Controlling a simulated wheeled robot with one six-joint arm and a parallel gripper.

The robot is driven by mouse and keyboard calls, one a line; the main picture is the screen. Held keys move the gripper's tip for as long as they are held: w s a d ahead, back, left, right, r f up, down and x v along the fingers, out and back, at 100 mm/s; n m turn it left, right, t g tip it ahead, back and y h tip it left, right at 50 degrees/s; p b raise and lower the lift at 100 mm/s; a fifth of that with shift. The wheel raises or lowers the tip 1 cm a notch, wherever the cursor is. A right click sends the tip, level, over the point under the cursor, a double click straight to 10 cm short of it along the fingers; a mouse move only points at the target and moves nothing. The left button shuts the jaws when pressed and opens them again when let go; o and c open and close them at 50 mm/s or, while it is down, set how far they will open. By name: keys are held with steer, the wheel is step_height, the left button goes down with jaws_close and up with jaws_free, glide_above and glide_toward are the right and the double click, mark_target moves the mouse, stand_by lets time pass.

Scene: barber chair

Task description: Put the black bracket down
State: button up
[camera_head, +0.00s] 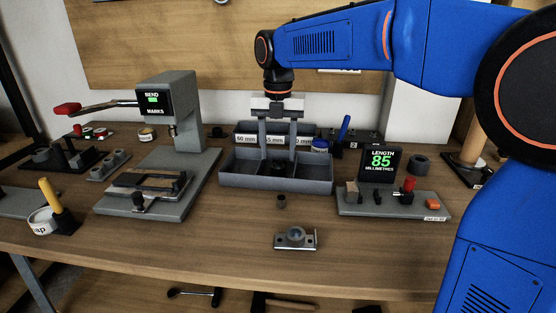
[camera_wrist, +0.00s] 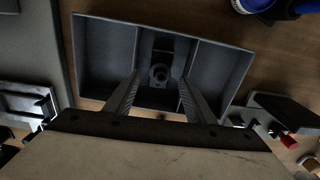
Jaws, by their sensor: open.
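The grey three-compartment tray (camera_head: 235,180) stands at the back middle of the bench; it also fills the upper part of the wrist view (camera_wrist: 105,65). The black bracket (camera_wrist: 160,74) lies in its middle compartment, with a round boss facing up. In the head view the bracket (camera_head: 278,168) is a dark shape partly hidden by the tray's front wall. My gripper (camera_head: 277,150) points down over that compartment, with its fingers apart on either side. In the wrist view the fingers (camera_wrist: 158,88) are spread, with nothing held between them. Whether they touch the bracket is unclear.
A grey press (camera_head: 170,110) with a red-tipped lever stands left of the tray. A length gauge reading 85 (camera_head: 381,167) stands to the right. A metal plate with a ring (camera_head: 296,238) and a small dark cylinder (camera_head: 281,201) are in front. The front bench is mostly clear.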

step_height(320, 180, up, 8)
stand_by(0.4)
steer(key=shift+s, duration=0.1)
